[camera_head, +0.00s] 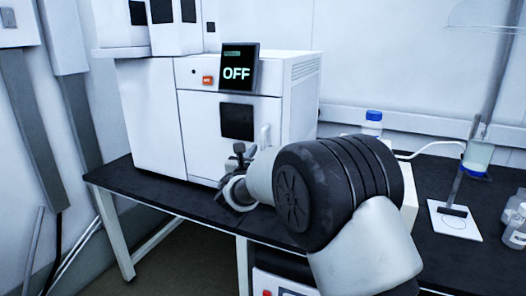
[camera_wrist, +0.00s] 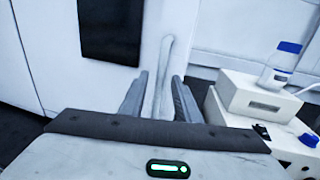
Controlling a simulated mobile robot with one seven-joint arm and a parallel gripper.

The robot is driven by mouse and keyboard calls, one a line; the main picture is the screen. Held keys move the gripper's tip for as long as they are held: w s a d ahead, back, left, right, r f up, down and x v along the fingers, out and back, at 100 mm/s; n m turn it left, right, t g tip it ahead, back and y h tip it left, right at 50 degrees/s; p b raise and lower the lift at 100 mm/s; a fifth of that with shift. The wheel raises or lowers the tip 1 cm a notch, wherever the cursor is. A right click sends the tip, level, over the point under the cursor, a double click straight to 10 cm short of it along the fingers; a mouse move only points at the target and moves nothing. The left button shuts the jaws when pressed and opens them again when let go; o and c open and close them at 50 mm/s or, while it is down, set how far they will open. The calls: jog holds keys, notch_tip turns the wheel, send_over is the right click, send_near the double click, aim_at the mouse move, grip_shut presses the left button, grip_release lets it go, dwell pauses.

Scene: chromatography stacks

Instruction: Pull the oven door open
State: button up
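The oven is a white box (camera_head: 153,128) on the dark bench in the head view. Its white door (camera_head: 199,141) has a dark window (camera_head: 237,121) and looks closed. A pale upright handle (camera_head: 264,135) is at the door's right side, partly hidden by my arm. In the wrist view the handle (camera_wrist: 163,78) stands between the two fingers of my gripper (camera_wrist: 159,92). The fingers are apart, with a gap visible on each side of the handle. My gripper (camera_head: 243,152) is in front of the door in the head view; its contact with the handle cannot be told.
A display reading OFF (camera_head: 238,68) sits above the door. To the right are a blue-capped bottle (camera_wrist: 281,64) on a white instrument (camera_wrist: 251,96), and a stand with a white base (camera_head: 455,221). The bench (camera_head: 147,188) is clear in front of the oven's left part.

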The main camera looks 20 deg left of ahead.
jog(key=shift+w+a, duration=0.2)
jog(key=shift+w, duration=1.15)
grip_shut()
